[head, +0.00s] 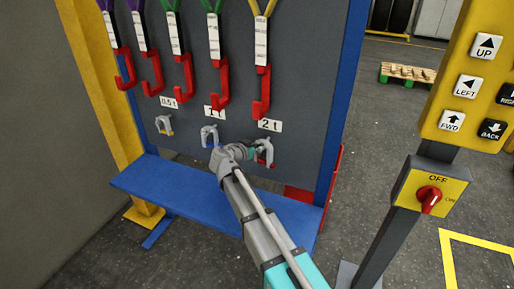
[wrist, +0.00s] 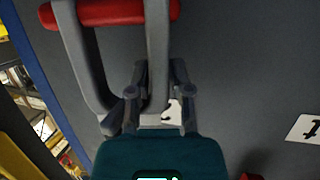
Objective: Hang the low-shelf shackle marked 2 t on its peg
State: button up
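The 2 t shackle (head: 263,147) is a grey bow with a red pin, below the 2 t label (head: 270,125) on the grey board. It hangs bow up, pin down. In the wrist view, which is upside down, the shackle (wrist: 157,45) is large, its red pin (wrist: 120,12) at the top. My gripper (head: 250,153) is at the shackle's bow. Its two fingers, seen in the wrist view (wrist: 160,85), lie on either side of one leg and look shut on it. The 2 t peg is hidden, so I cannot tell whether the bow is around it.
Two other shackles hang under the 0.5 t (head: 164,125) and 1 t (head: 209,136) labels. Red hooks (head: 262,95) on slings hang above. The low blue shelf (head: 175,187) shows nothing on it. A yellow button panel (head: 470,75) and switch post (head: 405,210) stand at right.

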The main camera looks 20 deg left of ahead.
jog(key=o, duration=0.4)
jog(key=shift+c, duration=0.2)
jog(key=shift+r, duration=0.15)
